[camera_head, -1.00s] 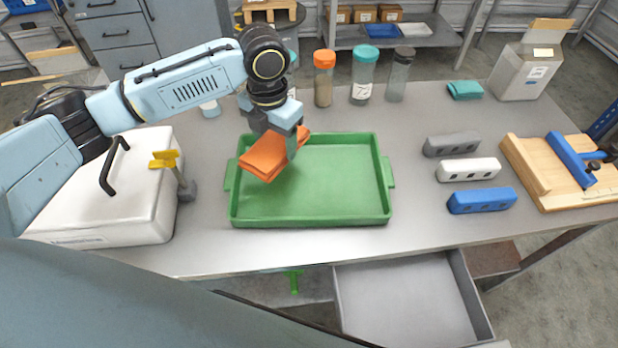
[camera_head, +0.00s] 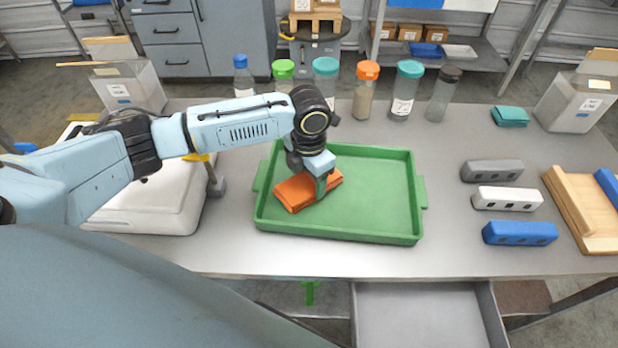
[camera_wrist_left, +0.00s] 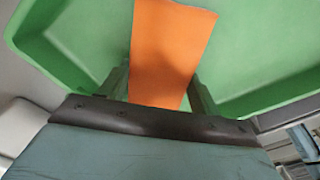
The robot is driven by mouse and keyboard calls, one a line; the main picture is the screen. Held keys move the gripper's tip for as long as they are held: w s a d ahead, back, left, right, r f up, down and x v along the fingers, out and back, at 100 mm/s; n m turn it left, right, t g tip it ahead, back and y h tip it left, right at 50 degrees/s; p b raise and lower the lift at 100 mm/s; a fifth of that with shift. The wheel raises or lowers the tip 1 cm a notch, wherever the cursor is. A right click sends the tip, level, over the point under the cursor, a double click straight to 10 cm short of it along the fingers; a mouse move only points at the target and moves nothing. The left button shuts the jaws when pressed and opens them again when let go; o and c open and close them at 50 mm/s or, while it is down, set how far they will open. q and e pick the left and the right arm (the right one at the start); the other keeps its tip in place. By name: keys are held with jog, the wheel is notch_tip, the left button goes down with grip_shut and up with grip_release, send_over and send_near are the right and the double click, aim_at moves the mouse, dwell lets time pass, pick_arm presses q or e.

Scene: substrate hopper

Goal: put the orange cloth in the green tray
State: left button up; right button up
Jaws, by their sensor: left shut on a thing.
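The orange cloth (camera_head: 294,192) is a folded pad at the left part of the green tray (camera_head: 375,238), within its walls. My left gripper (camera_head: 320,190) is shut on the cloth from above. In the left wrist view the cloth (camera_wrist_left: 168,50) stands out between the two fingers of the gripper (camera_wrist_left: 158,92), with the green tray floor (camera_wrist_left: 255,45) behind it. The cloth looks low, at or close to the tray floor; I cannot tell whether it touches. My right gripper is not in view.
Several lidded bottles (camera_head: 365,90) stand behind the tray. Grey, white and blue blocks (camera_head: 519,233) and a wooden board (camera_head: 583,210) lie at the right. A white box-like device (camera_head: 150,205) stands at the left. An open drawer (camera_head: 430,315) is below the front edge.

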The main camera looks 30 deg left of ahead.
aim_at(309, 180)
pick_arm(q)
jog(key=shift+r, duration=0.1)
jog(key=o, duration=0.5)
jog(key=shift+f, duration=0.2)
jog(key=o, duration=0.5)
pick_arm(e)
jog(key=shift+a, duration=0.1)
pick_arm(q)
notch_tip(309, 180, up, 12)
jog(key=p, duration=0.2)
jog(key=shift+r, duration=0.2)
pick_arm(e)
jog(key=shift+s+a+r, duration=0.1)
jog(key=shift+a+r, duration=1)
